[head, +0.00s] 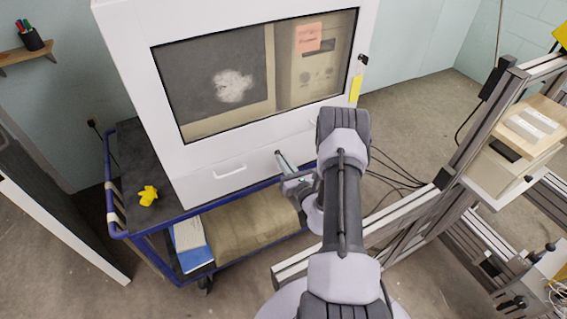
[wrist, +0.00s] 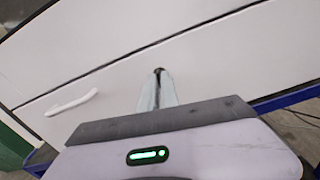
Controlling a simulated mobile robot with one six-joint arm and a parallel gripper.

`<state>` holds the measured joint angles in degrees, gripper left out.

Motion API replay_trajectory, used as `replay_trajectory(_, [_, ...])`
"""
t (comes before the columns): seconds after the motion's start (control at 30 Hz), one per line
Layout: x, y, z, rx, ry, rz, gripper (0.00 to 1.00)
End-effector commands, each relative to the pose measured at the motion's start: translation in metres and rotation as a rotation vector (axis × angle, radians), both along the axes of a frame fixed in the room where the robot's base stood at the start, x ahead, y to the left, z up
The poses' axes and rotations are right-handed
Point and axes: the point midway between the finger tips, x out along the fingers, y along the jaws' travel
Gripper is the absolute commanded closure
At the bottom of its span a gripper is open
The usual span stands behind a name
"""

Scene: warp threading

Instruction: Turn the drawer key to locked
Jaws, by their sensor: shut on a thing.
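My gripper (head: 280,156) reaches the front of the white cabinet's drawer (head: 262,171), to the right of the drawer handle (head: 229,171). In the wrist view my gripper (wrist: 158,78) is shut, with its fingertips against or very near the drawer face (wrist: 195,75). A small dark bit of the drawer key (wrist: 159,70) shows at the fingertips. The rest of the key is hidden between the fingers, so its turn angle cannot be told. The white drawer handle (wrist: 72,102) is to the left in the wrist view. The drawer looks closed.
The cabinet stands on a blue-railed cart (head: 118,224) with a yellow object (head: 148,195) on its top. A yellow tag (head: 355,88) hangs by the cabinet window's right edge. A metal frame (head: 465,150) stands to the right, with cables on the floor between.

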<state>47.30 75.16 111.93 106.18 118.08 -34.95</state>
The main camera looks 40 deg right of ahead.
Motion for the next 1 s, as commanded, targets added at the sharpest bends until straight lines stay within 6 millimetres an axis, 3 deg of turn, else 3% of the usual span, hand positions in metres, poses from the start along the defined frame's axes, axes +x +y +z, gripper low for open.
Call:
replay_trajectory(0.4, [-0.0001,0.0002,-0.0007,-0.148,0.036,0.000,1.00])
replay_trajectory(0.93, [-0.0001,0.0003,-0.0004,-0.165,0.041,0.000,1.00])
replay_trajectory(1.0, [-0.0002,0.0002,-0.0004,-0.165,0.041,0.000,0.81])
